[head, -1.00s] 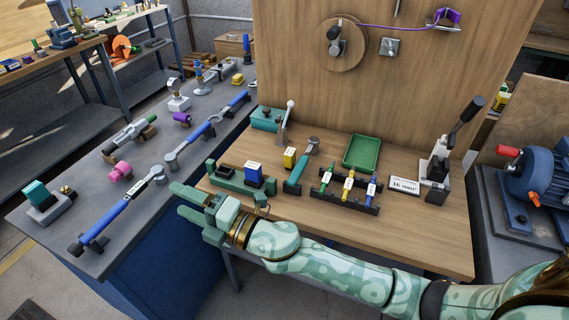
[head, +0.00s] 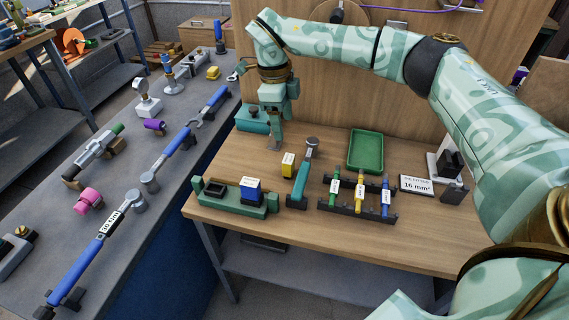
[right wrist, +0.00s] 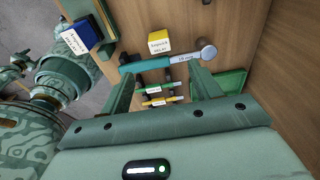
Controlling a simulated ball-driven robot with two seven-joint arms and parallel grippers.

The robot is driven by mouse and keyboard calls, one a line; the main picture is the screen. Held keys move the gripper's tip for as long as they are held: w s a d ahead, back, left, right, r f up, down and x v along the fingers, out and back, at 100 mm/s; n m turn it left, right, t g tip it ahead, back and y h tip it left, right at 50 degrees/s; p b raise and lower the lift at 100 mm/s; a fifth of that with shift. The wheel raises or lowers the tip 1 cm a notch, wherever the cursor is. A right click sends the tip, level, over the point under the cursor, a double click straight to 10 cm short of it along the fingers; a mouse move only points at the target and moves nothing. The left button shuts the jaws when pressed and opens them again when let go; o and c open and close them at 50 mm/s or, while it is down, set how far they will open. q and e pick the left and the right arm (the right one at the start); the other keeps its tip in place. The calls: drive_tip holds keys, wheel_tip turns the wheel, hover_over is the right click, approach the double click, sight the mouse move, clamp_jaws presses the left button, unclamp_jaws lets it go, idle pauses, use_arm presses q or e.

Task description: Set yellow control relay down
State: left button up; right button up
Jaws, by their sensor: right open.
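My right gripper (head: 274,142) points down behind and slightly left of the relay. Its fingers are open and empty, apart from the relay. The green base (head: 228,198) holds a blue relay (head: 250,190) at its right side; a dark empty socket (head: 214,188) is at its left. My left gripper is not in view.
A dark rack (head: 350,209) with colored screwdrivers, a green tray (head: 365,150) and a label plate (head: 416,185) stand further right. A teal box (head: 254,119) is close behind my right gripper. The bench's front strip is clear.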

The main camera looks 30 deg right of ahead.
sight(289, 158)
drive_tip(key=f+b, duration=0.1)
drive_tip(key=f, duration=0.5)
drive_tip(key=s+f+b, duration=0.1)
drive_tip(key=f, duration=0.2)
drive_tip(key=shift+d+f+b, duration=0.2)
drive_tip(key=shift+d+b, duration=0.1)
drive_tip(key=shift+b, duration=0.05)
drive_tip(key=f+b, duration=0.1)
drive_tip(key=f, duration=0.2)
drive_tip(key=f+b, duration=0.1)
drive_tip(key=f, duration=0.1)
drive_tip(key=shift+s+d+f+b, duration=0.15)
drive_tip(key=shift+s+d+b, duration=0.05)
drive_tip(key=shift+d+b, duration=0.1)
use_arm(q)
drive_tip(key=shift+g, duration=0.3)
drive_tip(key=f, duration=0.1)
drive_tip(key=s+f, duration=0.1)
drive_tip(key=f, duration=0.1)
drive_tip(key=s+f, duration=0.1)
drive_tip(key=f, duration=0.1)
use_arm(e)
drive_tip(key=shift+r, duration=0.2)
drive_tip(key=c, duration=1.1)
